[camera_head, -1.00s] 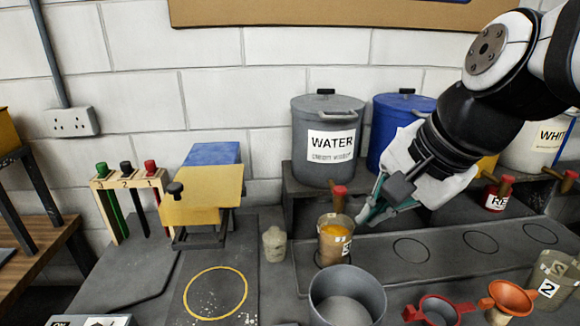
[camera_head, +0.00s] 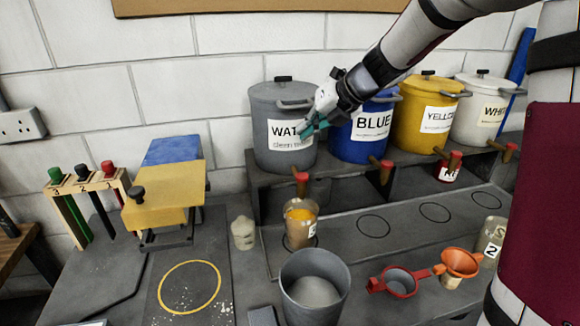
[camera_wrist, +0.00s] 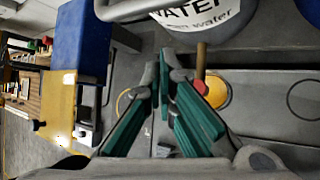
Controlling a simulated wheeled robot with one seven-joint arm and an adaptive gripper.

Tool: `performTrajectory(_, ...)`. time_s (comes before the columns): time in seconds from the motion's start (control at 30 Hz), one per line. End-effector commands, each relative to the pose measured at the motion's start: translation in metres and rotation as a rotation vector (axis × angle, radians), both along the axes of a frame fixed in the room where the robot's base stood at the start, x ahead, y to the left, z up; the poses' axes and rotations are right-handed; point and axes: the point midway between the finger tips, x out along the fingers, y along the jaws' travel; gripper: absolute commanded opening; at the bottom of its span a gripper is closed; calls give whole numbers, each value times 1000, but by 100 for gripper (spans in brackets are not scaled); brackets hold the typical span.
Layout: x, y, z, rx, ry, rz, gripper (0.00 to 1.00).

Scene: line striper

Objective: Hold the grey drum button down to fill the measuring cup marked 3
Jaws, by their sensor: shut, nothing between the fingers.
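The grey drum (camera_head: 265,138), labelled WATER, stands on a raised shelf. Its red button (camera_head: 301,178) sticks out at the front on a wooden spout, and also shows in the wrist view (camera_wrist: 200,87). The cup's orange top also shows in the wrist view (camera_wrist: 219,92). My gripper (camera_head: 308,130), with teal fingers, is shut and empty. It is in front of the drum's label, above the button and apart from it.
Blue (camera_head: 351,150), yellow (camera_head: 408,135) and white drums stand to the right. A grey bucket (camera_head: 315,290), red strainer (camera_head: 399,281), orange funnel (camera_head: 459,263) and cup marked 2 (camera_head: 491,238) are in front. Empty ring marks lie right of the orange-filled cup.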

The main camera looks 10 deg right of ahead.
Motion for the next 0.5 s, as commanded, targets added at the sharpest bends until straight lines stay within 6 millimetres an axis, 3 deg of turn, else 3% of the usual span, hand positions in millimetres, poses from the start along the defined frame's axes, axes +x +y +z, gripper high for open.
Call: performTrajectory(0.5, 7, -3, -3, 47, 24, -58, 0)
